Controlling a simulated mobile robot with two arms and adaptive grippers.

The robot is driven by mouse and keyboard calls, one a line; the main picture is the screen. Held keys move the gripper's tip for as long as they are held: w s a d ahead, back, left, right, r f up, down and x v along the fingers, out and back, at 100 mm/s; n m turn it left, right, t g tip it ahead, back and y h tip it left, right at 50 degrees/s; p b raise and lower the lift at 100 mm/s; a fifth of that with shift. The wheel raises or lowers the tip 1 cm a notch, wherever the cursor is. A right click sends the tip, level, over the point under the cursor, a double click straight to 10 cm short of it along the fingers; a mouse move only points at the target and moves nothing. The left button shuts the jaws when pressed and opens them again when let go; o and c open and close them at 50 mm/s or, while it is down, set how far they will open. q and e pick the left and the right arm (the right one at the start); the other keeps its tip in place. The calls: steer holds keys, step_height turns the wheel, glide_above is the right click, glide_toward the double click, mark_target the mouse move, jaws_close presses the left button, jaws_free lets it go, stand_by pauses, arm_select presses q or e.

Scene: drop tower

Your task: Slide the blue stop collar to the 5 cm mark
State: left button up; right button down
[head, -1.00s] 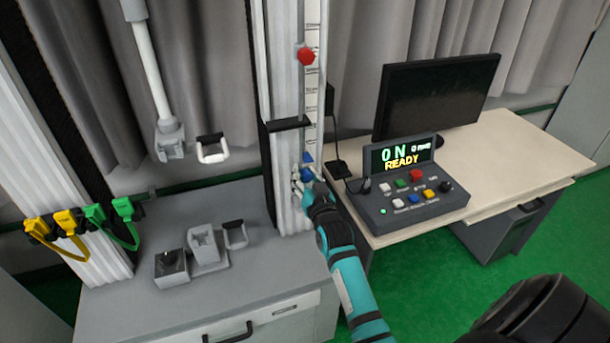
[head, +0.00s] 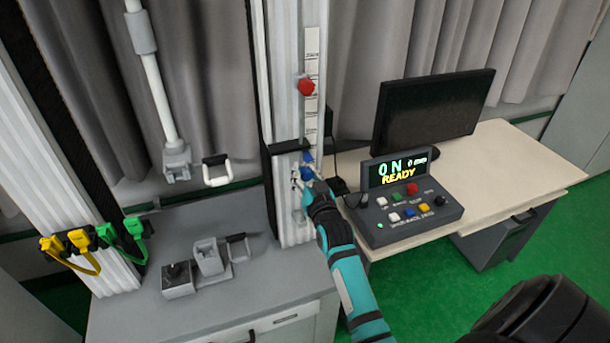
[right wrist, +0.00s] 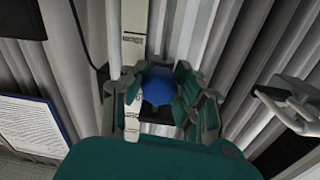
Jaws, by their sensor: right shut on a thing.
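The blue stop collar (head: 308,172), with a round blue knob, sits low on the pale upright column, on the scale strip (head: 311,50). My right gripper (head: 303,181) reaches up from below and is shut on the collar. In the right wrist view the blue knob (right wrist: 158,87) shows between the fingers (right wrist: 160,100), with the strip running up behind it. The strip's figures are too small to read. A red knob (head: 306,87) sits higher on the same strip. My left gripper is not in view.
A black bracket (head: 288,147) juts from the column just above the collar, to its left. A control console (head: 410,205) reading "ON" and "READY" stands on the desk at right, beside a monitor (head: 432,112). A grey cabinet (head: 125,315) lies left.

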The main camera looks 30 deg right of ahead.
steer(key=shift+r, duration=0.1)
steer(key=c, duration=0.9)
jaws_free()
steer(key=shift+c, duration=0.2)
steer(key=shift+s, duration=0.1)
steer(key=shift+s+a+f, duration=0.1)
steer(key=shift+s+f, duration=0.1)
steer(key=shift+s, duration=0.15)
steer(key=v, duration=1.1)
steer(key=shift+r, duration=0.1)
